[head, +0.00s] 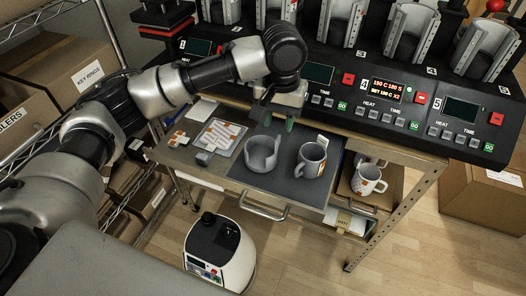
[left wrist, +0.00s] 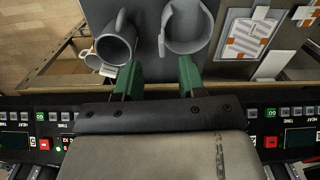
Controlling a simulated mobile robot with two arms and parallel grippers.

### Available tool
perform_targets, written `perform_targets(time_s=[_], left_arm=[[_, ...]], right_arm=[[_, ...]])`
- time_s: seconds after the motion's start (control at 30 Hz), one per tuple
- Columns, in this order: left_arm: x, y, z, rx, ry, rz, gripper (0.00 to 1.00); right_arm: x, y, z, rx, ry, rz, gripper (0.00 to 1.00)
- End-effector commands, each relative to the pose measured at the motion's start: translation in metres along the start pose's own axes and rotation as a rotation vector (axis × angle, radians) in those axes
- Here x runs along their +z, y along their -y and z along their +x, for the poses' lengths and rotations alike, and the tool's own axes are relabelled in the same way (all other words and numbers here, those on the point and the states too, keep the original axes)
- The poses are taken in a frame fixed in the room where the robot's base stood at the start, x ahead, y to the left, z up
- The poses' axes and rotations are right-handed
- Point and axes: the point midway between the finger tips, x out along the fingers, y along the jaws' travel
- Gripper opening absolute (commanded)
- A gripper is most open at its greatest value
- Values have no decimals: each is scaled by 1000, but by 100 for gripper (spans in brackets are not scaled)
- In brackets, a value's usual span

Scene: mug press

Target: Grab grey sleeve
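The grey sleeve (head: 262,158), an open-topped curved shell, stands upright on a dark mat (head: 291,190) on the pulled-out shelf. In the left wrist view the sleeve (left wrist: 187,45) is at the top, just beyond the fingertips. My left gripper (head: 279,121) points down behind the sleeve, near the press. In its wrist view the green fingers (left wrist: 159,76) are apart with nothing between them. A grey mug (head: 310,161) with an orange pattern stands right of the sleeve; it also shows in the left wrist view (left wrist: 116,45). My right gripper is not in view.
The press console (head: 330,92) with buttons and displays runs along the back. Printed sheets (head: 218,137) lie left of the mat. A white patterned mug (head: 367,180) stands in a compartment to the right. A white-and-black machine (head: 220,255) stands on the floor.

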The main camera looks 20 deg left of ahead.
Motion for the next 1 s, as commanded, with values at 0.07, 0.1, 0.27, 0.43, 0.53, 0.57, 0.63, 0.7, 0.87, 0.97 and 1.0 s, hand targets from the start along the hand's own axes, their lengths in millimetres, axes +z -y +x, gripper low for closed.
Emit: perform_targets(time_s=[0.07, 0.1, 0.27, 0.43, 0.53, 0.57, 0.63, 0.7, 0.87, 0.97, 1.0], left_arm=[[0, 0, 10, -1, 1, -1, 40], [0, 0, 14, -1, 0, 0, 40], [-2, 0, 24, 0, 0, 1, 40], [-8, 3, 48, -2, 1, 0, 40], [-7, 2, 63, 0, 0, 2, 40], [-7, 3, 65, -1, 0, 2, 40], [-7, 2, 70, 0, -1, 3, 40], [-8, 2, 71, 1, -2, 3, 40], [-8, 2, 72, 1, -3, 3, 40], [-8, 2, 71, 0, -3, 3, 24], [-7, 2, 71, 0, -3, 3, 18]], right_arm=[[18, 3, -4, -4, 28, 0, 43], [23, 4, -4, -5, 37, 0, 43], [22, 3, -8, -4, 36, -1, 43], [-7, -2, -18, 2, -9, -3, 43], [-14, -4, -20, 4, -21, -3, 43], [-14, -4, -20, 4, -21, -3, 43], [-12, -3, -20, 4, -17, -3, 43], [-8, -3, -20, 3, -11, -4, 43], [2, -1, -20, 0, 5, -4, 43], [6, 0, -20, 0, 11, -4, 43], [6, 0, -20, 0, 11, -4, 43]])
